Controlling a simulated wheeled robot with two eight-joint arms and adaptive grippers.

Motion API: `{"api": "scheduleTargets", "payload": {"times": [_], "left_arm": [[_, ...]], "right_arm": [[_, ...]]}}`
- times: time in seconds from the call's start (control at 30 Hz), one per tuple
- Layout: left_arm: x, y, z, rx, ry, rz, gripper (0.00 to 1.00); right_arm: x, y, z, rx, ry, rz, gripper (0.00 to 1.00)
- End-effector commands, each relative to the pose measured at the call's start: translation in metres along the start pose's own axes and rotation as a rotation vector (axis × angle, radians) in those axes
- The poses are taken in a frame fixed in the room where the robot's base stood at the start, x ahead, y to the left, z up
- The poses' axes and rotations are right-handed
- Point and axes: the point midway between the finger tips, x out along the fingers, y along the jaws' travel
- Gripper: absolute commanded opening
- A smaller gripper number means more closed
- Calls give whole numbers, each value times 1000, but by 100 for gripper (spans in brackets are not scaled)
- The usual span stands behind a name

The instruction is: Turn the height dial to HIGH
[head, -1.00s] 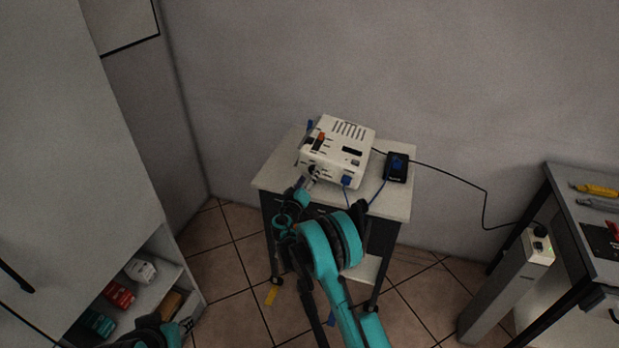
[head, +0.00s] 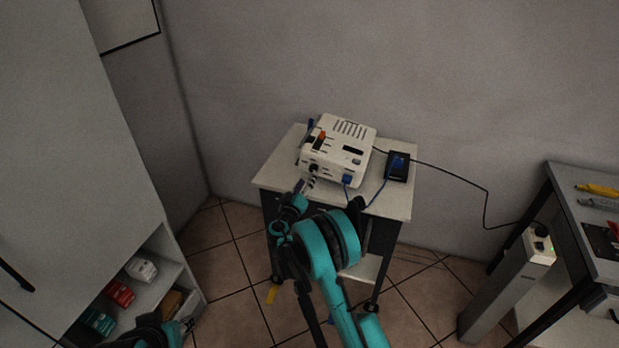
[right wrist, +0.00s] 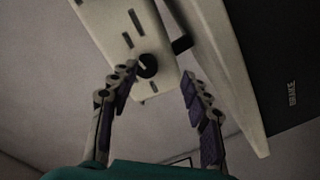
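The white device (head: 337,150) stands on a small cart with its front toward me. A round black dial (right wrist: 148,66) sits on its front panel and shows small in the head view (head: 314,168). I cannot read any marks around it. My right gripper (head: 307,184) is just in front of the dial. In the right wrist view its two fingers (right wrist: 160,75) are spread, with the dial beyond them, closer to the left finger; nothing is gripped. My left gripper (head: 188,325) is low at the left, by the shelf; its fingers are too small to judge.
The cart top (head: 398,206) carries a dark box with a blue face (head: 397,166). A blue plug (head: 347,181) with a cable is at the device front. A black cable runs right to a grey post (head: 540,247). An open shelf (head: 158,262) stands left, a workbench right.

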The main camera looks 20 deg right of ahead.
Motion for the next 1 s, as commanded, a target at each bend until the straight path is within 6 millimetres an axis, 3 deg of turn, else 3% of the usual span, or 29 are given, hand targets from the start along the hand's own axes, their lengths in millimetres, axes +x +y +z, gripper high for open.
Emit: {"api": "scheduleTargets", "payload": {"times": [0.2, 0.4, 0.6, 1.0], "left_arm": [[0, 0, 0, 0, 0, 0, 34], [0, 0, 0, 0, 0, 0, 34], [0, 0, 0, 0, 0, 0, 34], [0, 0, 0, 0, 0, 0, 34]], "right_arm": [[-50, 0, -1, 0, 2, 0, 48], [-80, 1, 0, 0, 0, 2, 48], [-89, 2, 0, 0, 0, 3, 48], [-88, 2, 0, 0, -1, 3, 48]]}}
